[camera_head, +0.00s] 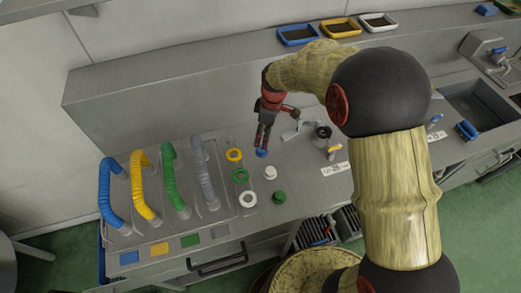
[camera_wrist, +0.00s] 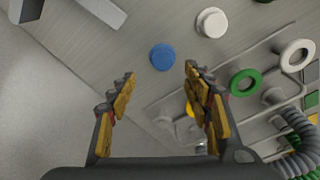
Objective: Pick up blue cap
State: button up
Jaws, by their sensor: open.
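The blue cap (camera_wrist: 163,57) is a round disc lying on the metal counter in the wrist view. It also shows in the head view (camera_head: 262,153), just below my gripper's fingertips and partly hidden by them. My gripper (camera_wrist: 157,82) is open and empty. In the wrist view the blue cap appears between and a little beyond its two fingers, untouched as far as I can tell. In the head view my gripper (camera_head: 262,145) points down over the counter.
A white cap (camera_head: 270,173) and a green cap (camera_head: 279,197) stand near the blue cap. Left are yellow, green and white rings (camera_head: 247,199) and a tray with coloured hoses (camera_head: 172,180). A metal tap-like fitting (camera_head: 298,129) and a dark-topped part (camera_head: 322,133) stand to the right.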

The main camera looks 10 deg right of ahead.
aim_at(262, 151)
jog(key=f, duration=0.2)
jog(key=f+b, duration=0.1)
jog(key=f, duration=0.2)
jog(key=f+b, duration=0.1)
jog(key=f, duration=0.1)
jog(key=shift+a+f, duration=0.35)
jog(key=shift+s, duration=0.1)
jog(key=c, duration=0.3)
jog(key=c, duration=0.8)
jog(key=shift+s, duration=0.1)
jog(key=shift+c, duration=0.4)
